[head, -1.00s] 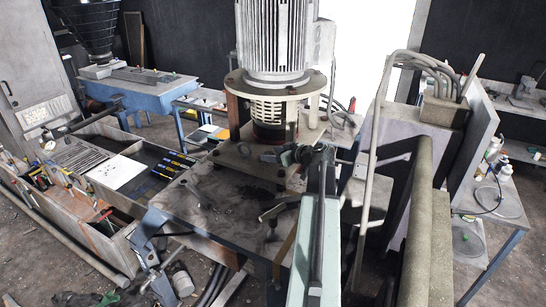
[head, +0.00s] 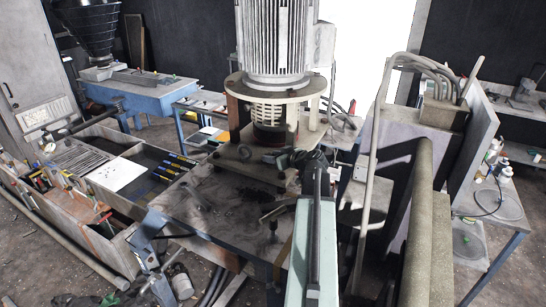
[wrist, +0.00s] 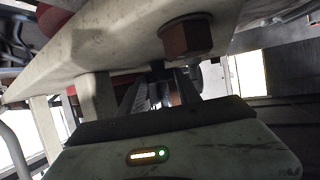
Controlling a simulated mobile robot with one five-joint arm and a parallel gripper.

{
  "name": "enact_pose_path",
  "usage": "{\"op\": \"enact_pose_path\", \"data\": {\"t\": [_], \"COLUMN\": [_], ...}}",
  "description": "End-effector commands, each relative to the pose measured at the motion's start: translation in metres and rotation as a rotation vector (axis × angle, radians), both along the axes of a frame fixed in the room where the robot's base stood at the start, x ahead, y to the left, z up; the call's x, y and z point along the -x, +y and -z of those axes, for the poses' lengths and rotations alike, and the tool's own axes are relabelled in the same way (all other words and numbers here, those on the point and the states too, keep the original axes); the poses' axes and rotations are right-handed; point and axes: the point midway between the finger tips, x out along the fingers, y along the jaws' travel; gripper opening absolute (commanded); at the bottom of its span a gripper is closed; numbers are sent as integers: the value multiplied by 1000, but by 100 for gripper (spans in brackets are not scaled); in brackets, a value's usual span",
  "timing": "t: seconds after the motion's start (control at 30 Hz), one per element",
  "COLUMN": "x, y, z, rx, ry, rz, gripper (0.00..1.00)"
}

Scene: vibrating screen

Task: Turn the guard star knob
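My gripper (head: 300,159) is at the base of the large motor assembly (head: 273,128), close to its lower plate, in the head view. In the wrist view my gripper (wrist: 163,80) points beneath a pale plate (wrist: 120,45) with a brown hex bolt head (wrist: 187,36). Its dark fingers stand apart, with a small brownish part (wrist: 175,94) seen between them. I cannot tell whether they touch it. I cannot clearly make out the guard star knob in either view; the fingers or plate may hide it.
A grey handrail (head: 430,210) and a sloped panel (head: 400,160) stand close to my arm's right. The dark bench top (head: 225,210) lies left of the arm. A crate of tools (head: 80,205) and a blue table (head: 140,88) are further left.

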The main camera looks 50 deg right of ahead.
Motion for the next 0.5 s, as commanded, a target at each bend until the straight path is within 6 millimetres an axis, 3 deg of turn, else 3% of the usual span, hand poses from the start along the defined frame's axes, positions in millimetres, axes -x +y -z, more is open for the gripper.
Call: {"op": "enact_pose_path", "data": {"t": [0.03, 0.07, 0.5], "x": [0, 0, 8], "y": [0, 0, 2], "z": [0, 0, -5], "rx": [-1, -1, -1], "ry": [1, 1, 0], "rz": [-1, -1, -1], "gripper": [53, 61, 61]}}
